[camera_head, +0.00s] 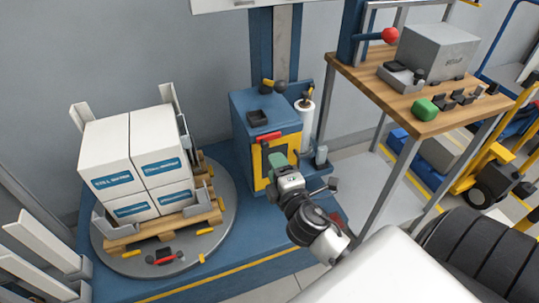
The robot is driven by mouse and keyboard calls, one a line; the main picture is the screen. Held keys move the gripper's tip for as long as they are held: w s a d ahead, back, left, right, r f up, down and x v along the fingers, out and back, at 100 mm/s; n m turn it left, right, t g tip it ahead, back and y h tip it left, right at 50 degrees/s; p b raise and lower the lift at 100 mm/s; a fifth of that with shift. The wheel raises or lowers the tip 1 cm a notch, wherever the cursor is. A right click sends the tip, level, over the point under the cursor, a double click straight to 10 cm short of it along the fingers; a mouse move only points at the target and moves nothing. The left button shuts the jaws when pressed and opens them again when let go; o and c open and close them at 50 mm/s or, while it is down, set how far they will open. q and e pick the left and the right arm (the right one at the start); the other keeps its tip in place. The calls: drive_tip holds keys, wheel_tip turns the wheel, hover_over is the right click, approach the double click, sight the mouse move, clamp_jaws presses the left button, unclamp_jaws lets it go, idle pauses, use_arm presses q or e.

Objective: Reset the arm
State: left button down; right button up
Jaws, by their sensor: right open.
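My right gripper (281,174) is in the middle of the view, at the end of my arm coming in from the lower right. It is open, with nothing seen held in it. It shows in front of the blue machine cabinet (250,109) with its yellow-framed front; whether it touches the cabinet cannot be told. A small green part shows at its tip, and I cannot tell what it belongs to. My left gripper is not in view.
White boxes (105,151) stand on a wooden pallet (127,240) on a round grey turntable (220,238). A white film roll (304,118) stands beside the cabinet.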

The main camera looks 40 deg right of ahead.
drive_tip(key=shift+v, duration=1.05)
